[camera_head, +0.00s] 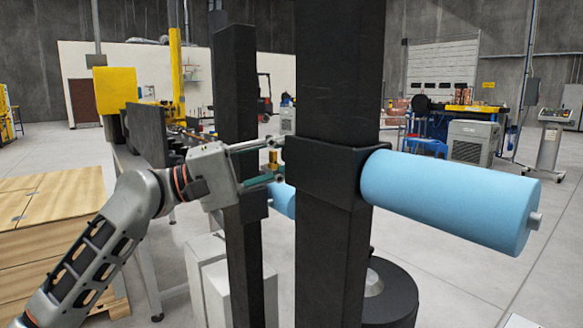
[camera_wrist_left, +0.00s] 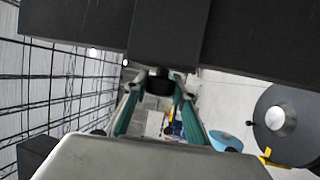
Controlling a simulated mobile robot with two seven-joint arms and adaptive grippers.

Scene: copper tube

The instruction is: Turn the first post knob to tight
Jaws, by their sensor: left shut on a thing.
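The nearer black post (camera_head: 338,75) stands upright in the head view with a black collar block (camera_head: 322,172) on it. My right gripper is not in view.
A light blue roll (camera_head: 445,200) sticks out right from the collar. A round black base (camera_head: 388,295) lies at the post's foot. Wooden crates (camera_head: 50,225) stand at left, white boxes (camera_head: 215,275) below the arm. Open floor lies at right.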

